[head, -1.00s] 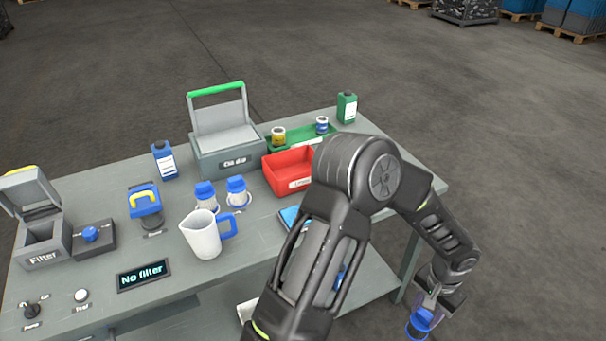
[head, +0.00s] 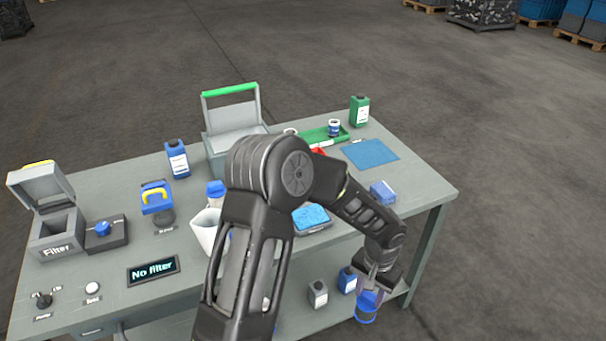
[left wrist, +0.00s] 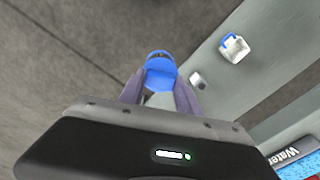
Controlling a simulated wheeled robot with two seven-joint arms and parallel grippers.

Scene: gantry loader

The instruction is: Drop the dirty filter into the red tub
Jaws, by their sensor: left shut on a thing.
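My left gripper (head: 372,286) is shut on a blue-capped filter (head: 367,305). It holds it out beyond the bench's front right edge, below the top's height. In the left wrist view the filter's blue cap (left wrist: 160,72) sits between the two fingers; its lower part is mostly hidden, so I cannot see dirt on it. The red tub (head: 319,151) is almost wholly hidden behind my left arm; only a small red bit shows on the bench, up and left of the gripper. My right gripper is not in view.
The grey bench (head: 420,200) holds a blue-capped filter (head: 216,192), a white jug (head: 206,232), a green tray (head: 325,136), a blue mat (head: 371,153) and a blue box (head: 383,192). Open floor lies to the right.

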